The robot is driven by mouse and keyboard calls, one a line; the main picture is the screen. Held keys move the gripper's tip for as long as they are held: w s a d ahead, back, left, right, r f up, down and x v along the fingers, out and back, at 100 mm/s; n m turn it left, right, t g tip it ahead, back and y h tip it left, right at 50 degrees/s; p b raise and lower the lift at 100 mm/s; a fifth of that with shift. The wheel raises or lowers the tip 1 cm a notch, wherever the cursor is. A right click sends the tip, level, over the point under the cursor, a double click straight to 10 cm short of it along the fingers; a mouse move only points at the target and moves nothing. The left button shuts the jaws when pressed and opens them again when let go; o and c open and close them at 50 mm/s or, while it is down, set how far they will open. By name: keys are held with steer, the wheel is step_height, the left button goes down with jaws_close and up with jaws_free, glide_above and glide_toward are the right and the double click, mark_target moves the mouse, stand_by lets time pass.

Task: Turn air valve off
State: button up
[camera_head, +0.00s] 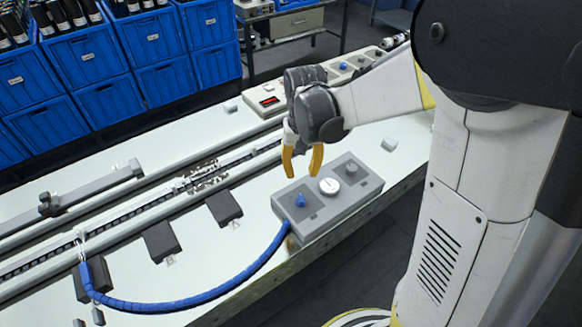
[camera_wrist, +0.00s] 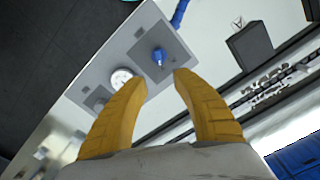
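The air valve is a small blue knob (camera_head: 299,199) on the left end of a grey box (camera_head: 343,208) at the near edge of the bench. The box also carries a round white gauge (camera_head: 329,186) in the middle. My gripper (camera_head: 301,162), with yellow fingers, is open and empty above the box, apart from the knob. In the wrist view the blue knob (camera_wrist: 159,56) shows beyond and between the fingertips (camera_wrist: 160,80), and the gauge (camera_wrist: 121,78) lies by the left finger. The knob's exact turn is too small to tell.
A blue hose (camera_head: 190,301) runs from the box's left end across the bench to the rail (camera_head: 140,211). Small black blocks (camera_head: 162,242) lie left of the box. Another panel (camera_head: 345,66) with a blue knob stands farther back. Blue crates (camera_head: 108,98) stand behind the bench.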

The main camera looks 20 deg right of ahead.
mark_target(301, 195)
step_height(301, 195, down, 10)
steer(key=b, duration=0.4)
steer(key=shift+s+f, duration=0.1)
steer(key=shift+f, duration=0.15)
jaws_close()
